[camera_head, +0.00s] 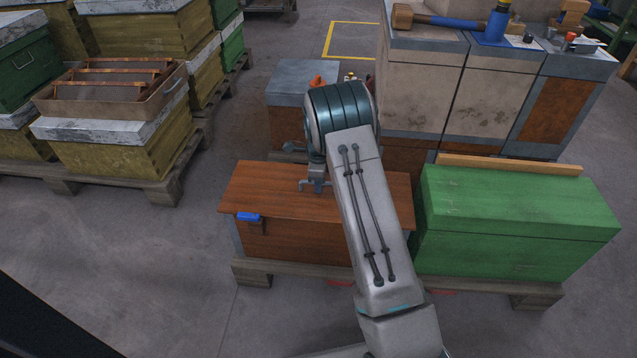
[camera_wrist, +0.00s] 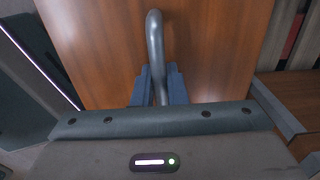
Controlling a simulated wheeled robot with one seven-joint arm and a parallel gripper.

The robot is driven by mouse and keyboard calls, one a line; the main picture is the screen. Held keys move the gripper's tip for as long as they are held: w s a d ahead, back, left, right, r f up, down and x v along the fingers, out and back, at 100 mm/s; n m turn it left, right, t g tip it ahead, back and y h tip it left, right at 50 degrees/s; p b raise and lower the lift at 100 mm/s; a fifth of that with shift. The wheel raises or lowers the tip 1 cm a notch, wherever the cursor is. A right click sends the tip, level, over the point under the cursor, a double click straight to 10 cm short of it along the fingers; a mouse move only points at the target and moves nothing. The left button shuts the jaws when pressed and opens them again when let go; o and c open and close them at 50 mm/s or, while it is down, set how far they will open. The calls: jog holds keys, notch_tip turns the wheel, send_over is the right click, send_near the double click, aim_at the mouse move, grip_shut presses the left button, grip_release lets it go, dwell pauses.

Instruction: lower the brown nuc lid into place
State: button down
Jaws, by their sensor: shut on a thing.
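The brown nuc lid (camera_head: 265,187) is a flat reddish-brown board over the brown nuc box (camera_head: 300,240) in the head view. Its left front corner juts a little past the box. Whether it touches the rim all round I cannot tell. My gripper (camera_head: 315,185) reaches down to the lid's middle, partly hidden by my arm. In the wrist view my gripper (camera_wrist: 160,88) is shut on the lid's grey bar handle (camera_wrist: 155,45). The lid (camera_wrist: 215,50) fills the middle of that view. The lid's right part is partly behind my arm in the head view.
A green box (camera_head: 515,230) stands close on the right, on the same pallet (camera_head: 252,272). A blue piece (camera_head: 248,216) sits at the box's front left. Hive stacks (camera_head: 120,150) stand at left; a workbench with tools (camera_head: 480,70) stands behind. Floor at front left is clear.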

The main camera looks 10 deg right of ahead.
dwell(0.3)
jog(key=c, duration=1)
grip_release()
jog(key=shift+f, duration=0.15)
jog(key=shift+o, duration=0.2)
jog(key=shift+r, duration=0.2)
jog(key=shift+r+p, duration=1.75)
jog(key=shift+r, duration=0.65)
jog(key=shift+r, duration=0.15)
jog(key=shift+r+p, duration=1.8)
jog(key=shift+r, duration=0.55)
